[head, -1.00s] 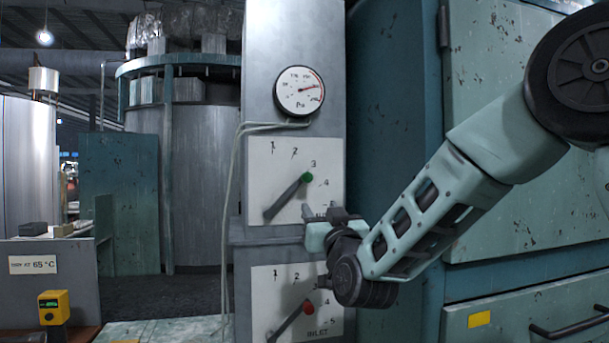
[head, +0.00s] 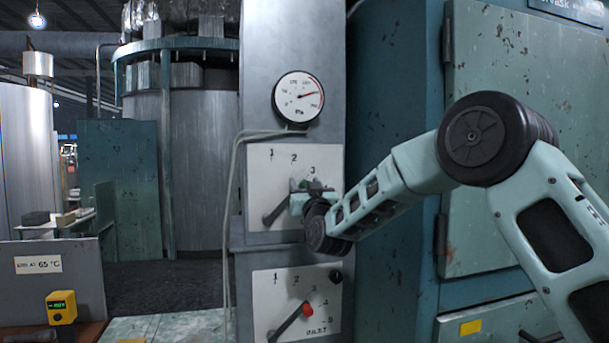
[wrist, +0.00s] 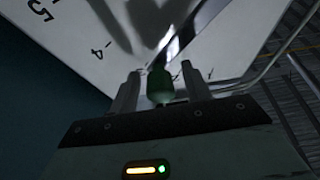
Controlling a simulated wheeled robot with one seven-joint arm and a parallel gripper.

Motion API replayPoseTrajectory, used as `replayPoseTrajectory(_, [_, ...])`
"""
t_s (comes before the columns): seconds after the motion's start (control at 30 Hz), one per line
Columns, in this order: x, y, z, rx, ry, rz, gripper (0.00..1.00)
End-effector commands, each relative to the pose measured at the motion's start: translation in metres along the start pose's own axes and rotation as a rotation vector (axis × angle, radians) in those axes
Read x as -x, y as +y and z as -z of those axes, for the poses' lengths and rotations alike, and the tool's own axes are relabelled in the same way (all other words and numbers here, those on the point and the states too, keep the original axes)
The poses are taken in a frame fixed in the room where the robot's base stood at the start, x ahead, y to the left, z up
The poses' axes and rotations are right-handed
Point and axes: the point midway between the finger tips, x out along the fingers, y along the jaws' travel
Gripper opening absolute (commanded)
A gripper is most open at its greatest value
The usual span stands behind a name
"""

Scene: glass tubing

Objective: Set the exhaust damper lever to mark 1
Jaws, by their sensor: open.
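The upper lever has a dark bar (head: 277,214) and a green knob, on a white plate (head: 262,178) marked with numbers. In the head view my gripper (head: 304,188) is at the knob and covers most of it, with the marks below 3. The knob end lies near mark 3; marks 1 and 2 are up and to the left. In the wrist view the green knob (wrist: 160,86) sits between the two open fingers (wrist: 160,90), with a gap at each side. The upper plate's name label is hidden by my arm.
Below is a similar plate labelled INLET, with a red-knobbed lever (head: 307,310). A round pressure gauge (head: 298,97) is above. A loose pale cable (head: 232,185) hangs along the column's left side. A teal cabinet (head: 395,120) stands right of the column.

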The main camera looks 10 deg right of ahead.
Motion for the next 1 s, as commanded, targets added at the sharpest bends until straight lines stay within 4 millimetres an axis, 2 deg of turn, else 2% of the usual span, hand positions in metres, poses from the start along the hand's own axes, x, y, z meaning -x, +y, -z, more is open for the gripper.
replayPoseTrajectory(0.13, [-0.0109, 0.0001, 0.0006, 0.000, 0.000, 0.000, 0.48])
replayPoseTrajectory(0.43, [-0.0126, 0.0001, -0.0002, 0.000, 0.001, 0.000, 0.48])
replayPoseTrajectory(0.47, [-0.0126, 0.0001, -0.0002, 0.000, 0.001, 0.000, 0.42])
replayPoseTrajectory(0.6, [-0.0125, 0.0001, -0.0002, 0.000, 0.001, 0.000, 0.03])
replayPoseTrajectory(0.63, [-0.0125, 0.0000, -0.0002, 0.000, 0.000, 0.000, 0.00])
replayPoseTrajectory(1.0, [-0.0132, -0.0076, 0.0033, 0.055, 0.002, 0.026, 0.00])
